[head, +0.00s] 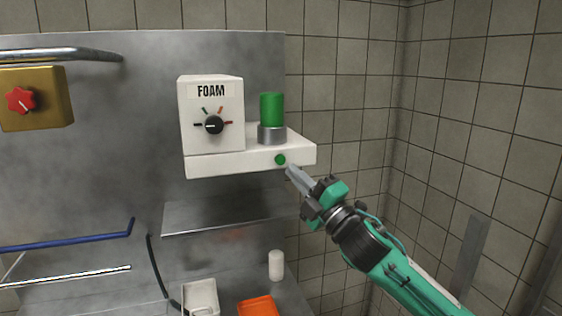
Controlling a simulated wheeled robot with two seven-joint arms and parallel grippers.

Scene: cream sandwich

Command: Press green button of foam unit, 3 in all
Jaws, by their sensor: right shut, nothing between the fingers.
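The foam unit (211,112) is a white box labelled FOAM with a black dial, fixed on the steel panel. Its white base (230,163) extends right and carries a green cylinder (272,109) in a grey metal collar. The small round green button (280,159) is on the front face of the base, near its right end. My right gripper (291,170) is shut and empty, its fingertips just below and right of the button. I cannot tell whether the tips touch it. My left gripper is not in view.
A steel shelf (225,219) juts out below the unit. Lower down are a white cylinder (276,265), a white container (200,297) and an orange item (257,307). A brass box (36,98) with a red knob is at left. Tiled walls (465,100) close the right side.

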